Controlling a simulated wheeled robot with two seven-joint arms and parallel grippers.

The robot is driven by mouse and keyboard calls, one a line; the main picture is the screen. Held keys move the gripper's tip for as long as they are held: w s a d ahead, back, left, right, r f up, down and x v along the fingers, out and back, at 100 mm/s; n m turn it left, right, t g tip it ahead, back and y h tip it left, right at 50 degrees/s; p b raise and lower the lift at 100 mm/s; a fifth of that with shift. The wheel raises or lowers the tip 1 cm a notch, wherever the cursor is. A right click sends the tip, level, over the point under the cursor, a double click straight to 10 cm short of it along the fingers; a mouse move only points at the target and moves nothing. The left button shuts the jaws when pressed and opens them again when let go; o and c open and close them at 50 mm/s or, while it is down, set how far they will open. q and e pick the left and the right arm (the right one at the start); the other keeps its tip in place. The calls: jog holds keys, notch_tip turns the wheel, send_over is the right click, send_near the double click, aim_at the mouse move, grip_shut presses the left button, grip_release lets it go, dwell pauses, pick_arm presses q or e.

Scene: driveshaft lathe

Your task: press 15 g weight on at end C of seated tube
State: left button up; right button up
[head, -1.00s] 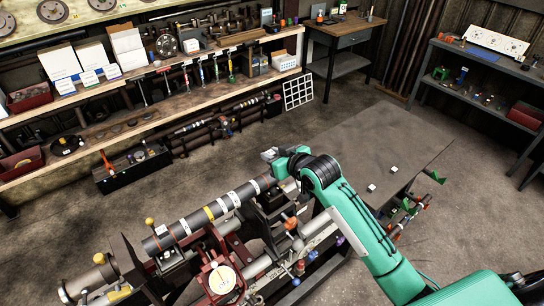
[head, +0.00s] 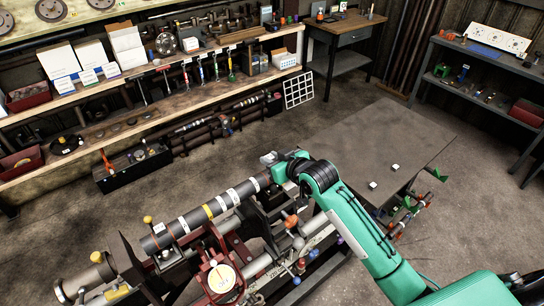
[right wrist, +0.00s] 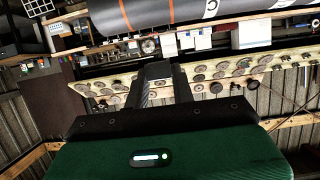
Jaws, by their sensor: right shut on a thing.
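In the right wrist view the tube (right wrist: 140,14) crosses the top, with a white band marked C. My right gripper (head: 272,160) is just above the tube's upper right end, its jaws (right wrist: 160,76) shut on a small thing. The fingers hide it, so I cannot read it as the 15 g weight or tell whether it touches the tube. My left gripper is not in view.
The lathe (head: 222,277) with its round dial fills the lower left. A grey table (head: 405,135) with two small white blocks stands to the right. Shelves with boxes and tools (head: 170,80) line the back. Open floor lies between.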

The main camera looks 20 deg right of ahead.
jog(key=shift+f+b, duration=0.5)
jog(key=shift+f, duration=1.35)
jog(key=shift+f, duration=0.3)
jog(key=o, duration=1)
jog(key=shift+s, duration=0.1)
